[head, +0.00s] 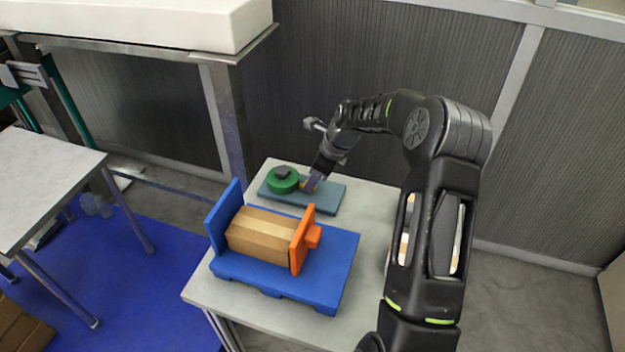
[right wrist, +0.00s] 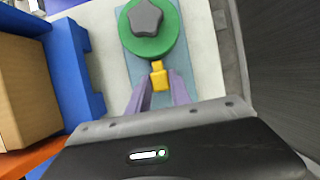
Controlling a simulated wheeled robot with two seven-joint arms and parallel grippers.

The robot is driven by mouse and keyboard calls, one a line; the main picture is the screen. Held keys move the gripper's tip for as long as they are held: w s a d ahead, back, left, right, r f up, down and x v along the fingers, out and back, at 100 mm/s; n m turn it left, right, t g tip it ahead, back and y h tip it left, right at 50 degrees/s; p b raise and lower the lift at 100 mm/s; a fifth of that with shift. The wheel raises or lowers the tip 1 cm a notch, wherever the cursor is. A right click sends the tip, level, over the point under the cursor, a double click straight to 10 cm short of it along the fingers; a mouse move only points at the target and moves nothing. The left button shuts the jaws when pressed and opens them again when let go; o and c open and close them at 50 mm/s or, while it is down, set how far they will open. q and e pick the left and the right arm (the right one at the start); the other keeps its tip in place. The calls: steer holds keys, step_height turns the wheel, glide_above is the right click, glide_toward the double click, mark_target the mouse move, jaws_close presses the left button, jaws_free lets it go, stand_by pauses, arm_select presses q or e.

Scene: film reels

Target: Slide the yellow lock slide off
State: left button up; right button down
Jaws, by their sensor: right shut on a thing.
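The yellow lock slide (right wrist: 159,76) lies against the near side of the green reel (right wrist: 152,45) in the right wrist view. A dark grey knob (right wrist: 146,18) sits on top of the reel. In the head view the green reel (head: 283,184) rests on a grey-blue plate (head: 322,197), and a small part of the lock slide (head: 304,186) shows beside it. My right gripper (right wrist: 160,88) is shut on the yellow lock slide; its purple-grey fingers flank it. In the head view the gripper (head: 310,186) is low over the plate, right of the reel. My left gripper is not in view.
A blue fixture (head: 340,270) with a wooden box (head: 262,234) and an orange clamp plate (head: 301,240) stands on the table (head: 215,298) in front of the plate. A grey wall rises close behind the table. The table's right part is clear.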

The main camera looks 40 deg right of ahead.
stand_by(0.7)
steer(key=s+d, duration=0.2)
steer(key=s, duration=0.1)
steer(key=shift+d, duration=0.15)
steer(key=c, duration=1.2)
jaws_free()
steer(key=shift+s, duration=0.1)
steer(key=shift+o, duration=0.2)
steer(key=shift+r, duration=0.1)
steer(key=b+v, duration=0.1)
steer(key=v, duration=0.6)
steer(key=shift+r, duration=0.25)
